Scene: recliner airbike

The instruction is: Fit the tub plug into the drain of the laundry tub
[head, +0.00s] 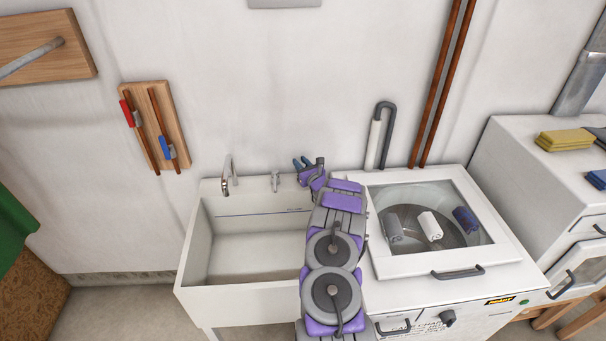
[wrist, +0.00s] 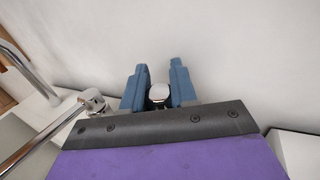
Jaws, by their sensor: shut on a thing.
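The white laundry tub (head: 193,262) stands left of centre in the head view, its basin open on top. I cannot make out the drain in either view. My gripper (head: 303,162) is by the wall, over the tub's back right corner. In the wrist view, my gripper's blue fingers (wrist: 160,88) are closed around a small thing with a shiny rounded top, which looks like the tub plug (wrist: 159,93). Its lower part is hidden by my wrist. I cannot tell whether it touches the ledge beneath. My arm covers the tub's right side in the head view.
A curved chrome tap (head: 227,174) and a smaller tap (head: 275,181) rise at the tub's back; the smaller one (wrist: 92,101) is close left of my fingers. A washer (head: 400,265) with a clear lid adjoins on the right. A grey hose (head: 386,107) stands behind it.

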